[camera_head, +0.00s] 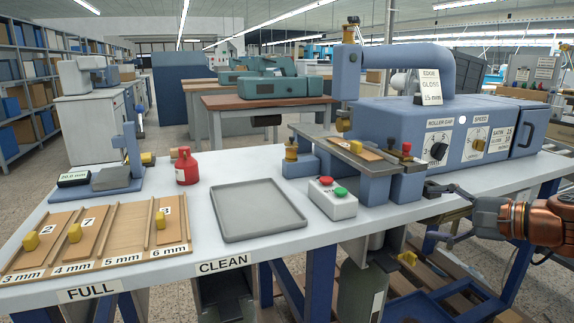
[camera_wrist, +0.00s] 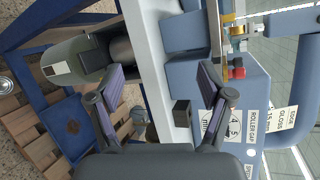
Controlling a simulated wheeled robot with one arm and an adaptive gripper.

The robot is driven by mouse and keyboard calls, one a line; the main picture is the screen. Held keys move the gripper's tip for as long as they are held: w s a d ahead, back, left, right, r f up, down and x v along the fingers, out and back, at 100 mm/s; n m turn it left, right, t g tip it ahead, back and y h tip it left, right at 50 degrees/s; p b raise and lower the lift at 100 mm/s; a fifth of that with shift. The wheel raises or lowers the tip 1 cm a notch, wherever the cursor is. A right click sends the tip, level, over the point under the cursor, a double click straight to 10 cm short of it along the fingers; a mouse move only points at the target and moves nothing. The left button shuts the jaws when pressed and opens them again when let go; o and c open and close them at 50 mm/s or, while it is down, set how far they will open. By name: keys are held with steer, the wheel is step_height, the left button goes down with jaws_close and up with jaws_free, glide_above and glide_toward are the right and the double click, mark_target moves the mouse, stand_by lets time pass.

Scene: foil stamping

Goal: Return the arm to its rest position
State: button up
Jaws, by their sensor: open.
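My gripper (camera_head: 447,212) is at the right side of the head view, at the front edge of the white table near the blue machine. In the wrist view my gripper (camera_wrist: 166,82) shows two dark fingers spread wide apart, with nothing held between them. My arm comes in from the right edge of the head view. The blue stamping machine (camera_head: 405,118) has a roller gap dial (camera_head: 437,151) and a speed dial (camera_head: 478,144). The machine also shows in the wrist view (camera_wrist: 248,95), turned sideways.
A white control box (camera_head: 333,198) with red and green buttons stands left of my gripper. An empty grey tray (camera_head: 259,210), a red bottle (camera_head: 186,166) and a slotted rack (camera_head: 120,230) with several boards are further left. A grey cylinder (camera_wrist: 78,60) and wooden pallets are below the table.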

steer(key=s+a+f+n+g+h, duration=0.1)
steer(key=s+a+f+n+g, duration=0.35)
steer(key=s+a+f, duration=0.35)
steer(key=s+a+f+n+g+h, duration=0.1)
steer(key=s+a+f+n+g, duration=0.35)
steer(key=a, duration=0.65)
steer(key=s+d+f+n+g+h, duration=0.25)
steer(key=s+f+h, duration=0.2)
steer(key=s, duration=0.45)
steer(key=s+d+f+n+g+h, duration=0.2)
steer(key=s+d+f+g+h, duration=0.1)
steer(key=s+f, duration=0.4)
step_height(320, 180, up, 27)
steer(key=s+t+p, duration=0.1)
steer(key=s+p, duration=0.1)
steer(key=p, duration=2.3)
steer(key=shift+s, duration=0.25)
steer(key=shift+d+t, duration=0.1)
steer(key=shift+t, duration=0.15)
